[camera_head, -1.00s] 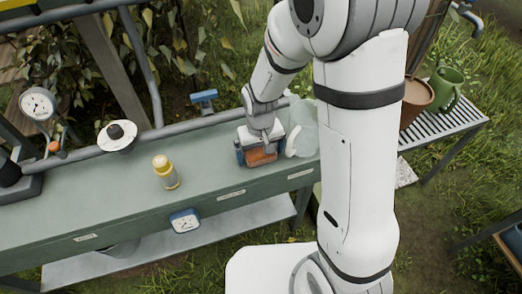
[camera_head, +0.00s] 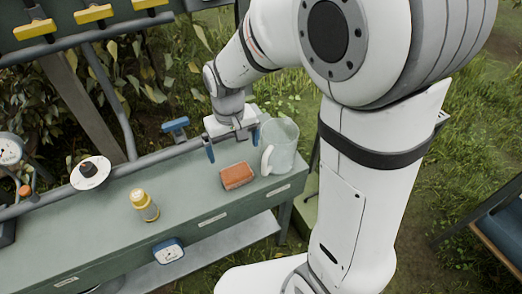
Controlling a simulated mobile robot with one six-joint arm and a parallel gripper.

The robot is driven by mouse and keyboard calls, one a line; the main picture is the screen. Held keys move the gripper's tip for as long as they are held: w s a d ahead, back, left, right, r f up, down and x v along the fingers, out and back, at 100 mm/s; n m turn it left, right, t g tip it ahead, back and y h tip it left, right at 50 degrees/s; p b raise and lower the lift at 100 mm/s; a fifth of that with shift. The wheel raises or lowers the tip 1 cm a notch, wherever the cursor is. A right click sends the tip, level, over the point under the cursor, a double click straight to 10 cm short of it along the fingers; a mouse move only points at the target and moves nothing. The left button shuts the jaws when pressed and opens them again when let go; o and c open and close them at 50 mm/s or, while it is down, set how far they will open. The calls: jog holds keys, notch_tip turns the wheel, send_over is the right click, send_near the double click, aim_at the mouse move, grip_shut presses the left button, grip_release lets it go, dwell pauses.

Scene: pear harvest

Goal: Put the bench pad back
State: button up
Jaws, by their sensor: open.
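The bench pad appears to be the orange-brown block (camera_head: 237,176) lying flat on the green bench (camera_head: 110,224), near its front edge. My gripper (camera_head: 233,148) is open, its two blue-tipped fingers spread wide. It is above and behind the pad, apart from it, with nothing between the fingers. The pad is fully in view.
A clear jug (camera_head: 279,148) stands close to the right of the pad. A yellow-capped bottle (camera_head: 145,205) stands to the left. Bare bench top lies between bottle and pad.

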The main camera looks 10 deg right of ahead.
jog(key=s+d+r+m+t, duration=0.2)
jog(key=s+d+r, duration=0.5)
jog(key=s+d, duration=0.4)
jog(key=shift+s+d+r+m, duration=0.4)
jog(key=shift+d+m, duration=0.2)
jog(key=shift+d, duration=0.15)
jog(key=shift+t, duration=0.3)
jog(key=p+v, duration=0.3)
jog(key=w+p+v, duration=0.1)
jog(key=p+v, duration=0.1)
jog(key=shift+s+r, duration=0.1)
jog(key=shift+r, duration=0.15)
